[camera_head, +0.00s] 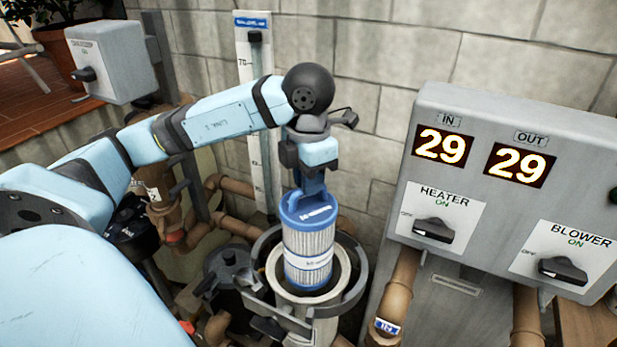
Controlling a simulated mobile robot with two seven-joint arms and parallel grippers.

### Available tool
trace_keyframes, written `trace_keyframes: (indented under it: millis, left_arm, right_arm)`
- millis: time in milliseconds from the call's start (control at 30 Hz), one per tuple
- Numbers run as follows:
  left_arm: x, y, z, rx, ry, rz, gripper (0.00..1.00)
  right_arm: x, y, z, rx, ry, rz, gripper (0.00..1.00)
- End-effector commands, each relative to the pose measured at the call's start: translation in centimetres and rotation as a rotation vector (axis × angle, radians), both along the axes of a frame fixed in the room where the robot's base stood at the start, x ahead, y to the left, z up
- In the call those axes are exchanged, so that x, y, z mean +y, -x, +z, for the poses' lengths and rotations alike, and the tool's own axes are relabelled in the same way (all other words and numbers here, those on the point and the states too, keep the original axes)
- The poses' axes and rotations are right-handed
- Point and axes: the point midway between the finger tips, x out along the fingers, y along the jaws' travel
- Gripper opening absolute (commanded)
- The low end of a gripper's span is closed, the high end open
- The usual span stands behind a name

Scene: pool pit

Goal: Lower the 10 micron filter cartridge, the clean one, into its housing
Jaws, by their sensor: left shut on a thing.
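My left gripper (312,180) is shut on the blue top handle of the filter cartridge (308,243). I cannot tell how far the lower end is inside, as the housing's interior is hidden behind the cartridge. My right gripper is not in view.
A grey control box (470,180) with two displays reading 29 stands close on the right. A dark round lid or pump part (228,262) sits left of the housing, among brown pipes (235,222). A white gauge board (255,100) and block wall stand behind.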

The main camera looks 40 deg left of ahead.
Motion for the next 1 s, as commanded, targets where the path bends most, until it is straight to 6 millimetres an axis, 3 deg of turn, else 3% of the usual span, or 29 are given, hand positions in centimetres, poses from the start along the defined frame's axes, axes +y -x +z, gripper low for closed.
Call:
trace_keyframes:
  millis: [1000]
  left_arm:
    - [0.0, 0.0, -6.2, -0.001, 0.000, 0.000, 0.00]
  right_arm:
    - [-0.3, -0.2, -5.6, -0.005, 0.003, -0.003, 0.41]
